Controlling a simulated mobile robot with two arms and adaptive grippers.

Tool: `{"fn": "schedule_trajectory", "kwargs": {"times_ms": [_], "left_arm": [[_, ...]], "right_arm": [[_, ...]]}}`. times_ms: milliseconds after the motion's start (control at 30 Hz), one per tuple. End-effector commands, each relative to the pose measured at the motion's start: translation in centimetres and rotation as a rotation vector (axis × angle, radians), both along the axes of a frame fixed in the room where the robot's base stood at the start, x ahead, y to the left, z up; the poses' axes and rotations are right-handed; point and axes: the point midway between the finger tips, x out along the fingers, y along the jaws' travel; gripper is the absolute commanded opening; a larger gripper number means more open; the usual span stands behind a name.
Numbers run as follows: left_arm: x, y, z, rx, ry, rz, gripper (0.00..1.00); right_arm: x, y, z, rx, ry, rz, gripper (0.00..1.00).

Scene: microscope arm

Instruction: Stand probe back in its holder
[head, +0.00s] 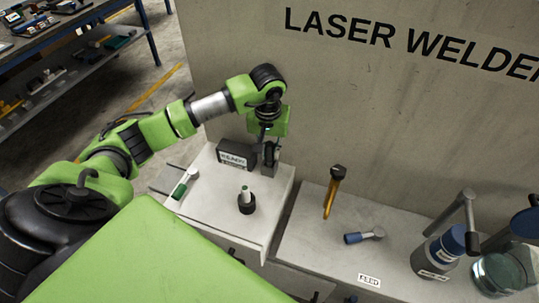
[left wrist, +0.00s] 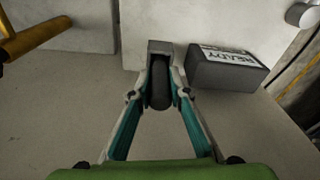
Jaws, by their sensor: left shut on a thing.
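My left gripper (head: 269,150) is above the back of the white bench unit, pointing down. In the left wrist view my left gripper (left wrist: 160,98) has its teal fingers closed on a dark, rounded piece, which I take to be the probe (left wrist: 160,88). A grey block, perhaps its holder (left wrist: 160,47), is right behind the probe. In the head view the block (head: 268,170) stands under the gripper, partly hidden. I cannot tell whether the probe is seated in it or only beside it. My right gripper is not in view.
A dark READY box (head: 236,155) stands close left of the gripper. A green-and-white tool (head: 184,182) lies left, and a dark cup (head: 246,205) holds another piece. A gold tool (head: 333,190), a blue-ended tool (head: 364,236) and a blue-lidded jar (head: 446,245) are right.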

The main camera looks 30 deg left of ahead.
Motion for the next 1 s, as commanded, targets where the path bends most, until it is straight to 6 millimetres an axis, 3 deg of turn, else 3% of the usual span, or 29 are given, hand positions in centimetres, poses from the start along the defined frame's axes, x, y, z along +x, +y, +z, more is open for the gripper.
{"fn": "schedule_trajectory", "kwargs": {"times_ms": [433,467,500,833,1000], "left_arm": [[0.1,0.0,-1.0,0.0,-0.003,0.0,0.0],[0.1,0.0,-0.8,0.0,-0.003,0.0,0.25],[0.0,0.0,-0.8,0.0,-0.002,0.0,0.34],[0.0,0.0,-0.8,0.0,-0.002,0.001,0.34],[0.1,0.0,0.2,0.0,-0.007,0.001,0.34]], "right_arm": [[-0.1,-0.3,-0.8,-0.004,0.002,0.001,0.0],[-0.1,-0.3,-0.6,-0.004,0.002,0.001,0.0],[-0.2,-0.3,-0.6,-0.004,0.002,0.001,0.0],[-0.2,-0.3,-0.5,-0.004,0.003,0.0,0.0],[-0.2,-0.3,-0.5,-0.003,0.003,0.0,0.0]]}}
